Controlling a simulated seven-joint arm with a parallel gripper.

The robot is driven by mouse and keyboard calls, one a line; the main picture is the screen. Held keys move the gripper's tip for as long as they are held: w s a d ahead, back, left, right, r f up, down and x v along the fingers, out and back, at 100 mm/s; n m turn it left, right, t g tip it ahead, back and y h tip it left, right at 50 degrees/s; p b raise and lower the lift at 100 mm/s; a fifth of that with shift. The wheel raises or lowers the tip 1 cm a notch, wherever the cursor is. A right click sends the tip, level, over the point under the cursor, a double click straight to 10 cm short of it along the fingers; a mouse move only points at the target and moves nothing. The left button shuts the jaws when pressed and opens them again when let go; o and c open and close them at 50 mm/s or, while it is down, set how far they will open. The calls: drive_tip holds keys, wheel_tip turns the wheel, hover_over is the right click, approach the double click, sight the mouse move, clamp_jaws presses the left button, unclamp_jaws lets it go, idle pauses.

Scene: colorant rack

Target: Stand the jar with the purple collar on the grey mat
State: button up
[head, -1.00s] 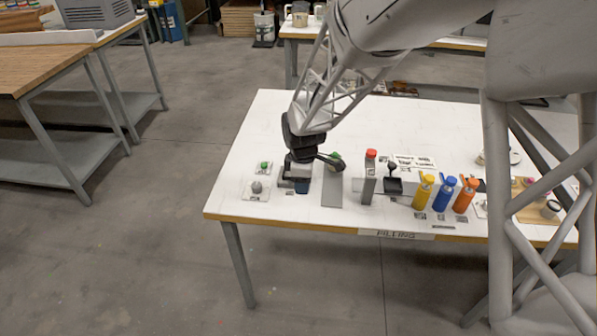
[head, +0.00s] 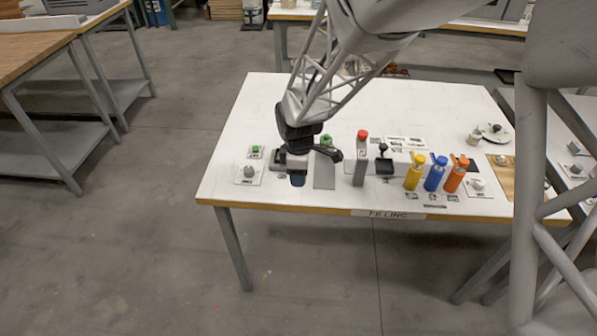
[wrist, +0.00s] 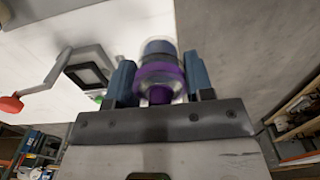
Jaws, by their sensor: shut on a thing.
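The jar with the purple collar (wrist: 160,75) shows in the wrist view, clear-walled and a little blurred. My gripper (wrist: 160,82) is shut on it, with a blue finger on each side. In the head view my gripper (head: 297,179) is over the left part of the white table, near its front edge. The jar is hidden there behind the fingers and wrist. A flat-looking grey panel (head: 324,172) is just right of my gripper; I cannot tell whether it is the grey mat.
Right of my gripper stand a grey column with a red top (head: 361,160), a black pad (head: 384,167), and yellow (head: 414,172), blue (head: 435,174) and orange (head: 456,175) bottles. A small plate with a grey knob (head: 248,173) is to the left. The table's back half is mostly clear.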

drive_tip(key=shift+w, duration=0.1)
hover_over(324, 182)
drive_tip(key=shift+w, duration=0.35)
idle(0.3)
drive_tip(key=shift+f, duration=0.15)
idle(0.3)
drive_tip(key=shift+f, duration=2.8)
drive_tip(key=shift+f, duration=0.35)
drive_tip(key=shift+s+f, duration=0.15)
drive_tip(key=shift+f, duration=0.25)
drive_tip(key=o, duration=1.4)
drive_tip(key=shift+s+f, duration=0.1)
drive_tip(key=shift+f, duration=0.05)
drive_tip(key=shift+w+r, duration=0.15)
drive_tip(key=shift+r, duration=1.8)
drive_tip(key=shift+w+r, duration=0.1)
drive_tip(key=shift+r, duration=1.85)
